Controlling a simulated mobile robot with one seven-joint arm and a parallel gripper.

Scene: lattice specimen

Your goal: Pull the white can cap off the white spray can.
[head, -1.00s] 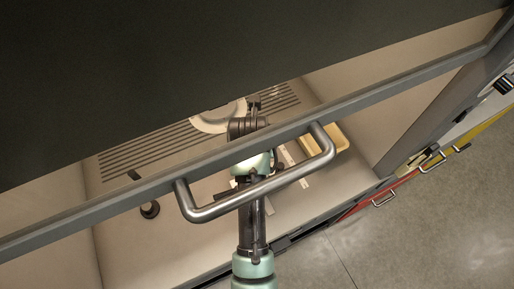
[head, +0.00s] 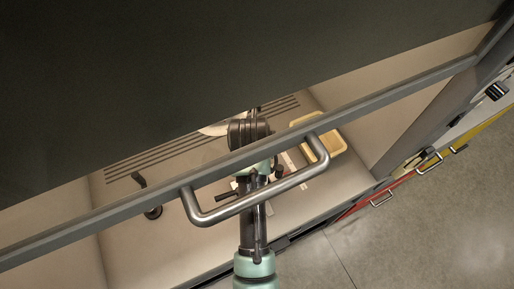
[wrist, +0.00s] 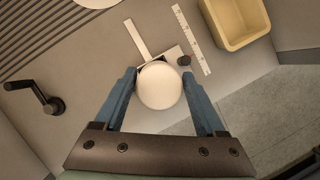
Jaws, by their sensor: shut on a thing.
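In the wrist view the white can cap (wrist: 160,88) is a smooth round white shape seen end-on. My gripper (wrist: 160,78) has its two blue fingers on either side of it, shut on it. The white spray can cannot be made out; anything under the cap is hidden by it, so I cannot tell whether the cap is still seated on the can. In the head view the cap and fingertips are hidden behind the sash frame and my arm.
A raised dark sash with a metal handle (head: 258,199) crosses in front of my arm. Inside are a tan tray (wrist: 238,22), a white ruler (wrist: 191,38), a white flat L-shaped piece (wrist: 138,40) and a black crank-like fixture (wrist: 46,103). Slatted vents line the back.

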